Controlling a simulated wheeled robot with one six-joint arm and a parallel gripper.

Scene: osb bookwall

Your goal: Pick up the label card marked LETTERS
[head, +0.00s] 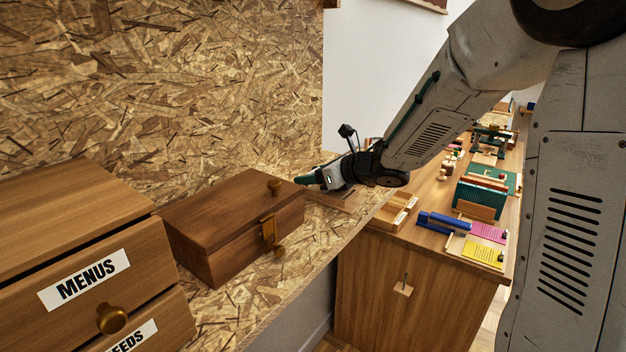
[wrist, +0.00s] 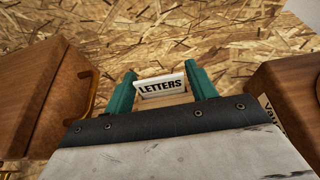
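The white label card marked LETTERS (wrist: 161,86) shows in the wrist view, between the two teal fingers of my gripper (wrist: 161,80). The fingers stand apart, one near each end of the card; I cannot tell whether they touch it. A pale wooden piece shows just below the card, partly hidden by my gripper. In the head view my gripper (head: 308,180) is low over the OSB shelf, just right of the brown wooden box. The card itself is not visible there.
The brown wooden box (head: 232,222) with a brass clasp stands on the OSB shelf (head: 318,248). A drawer unit (head: 70,235) marked MENUS is at left. A wooden bench (head: 420,285) with a blue stapler (head: 443,222) and coloured cards is at right.

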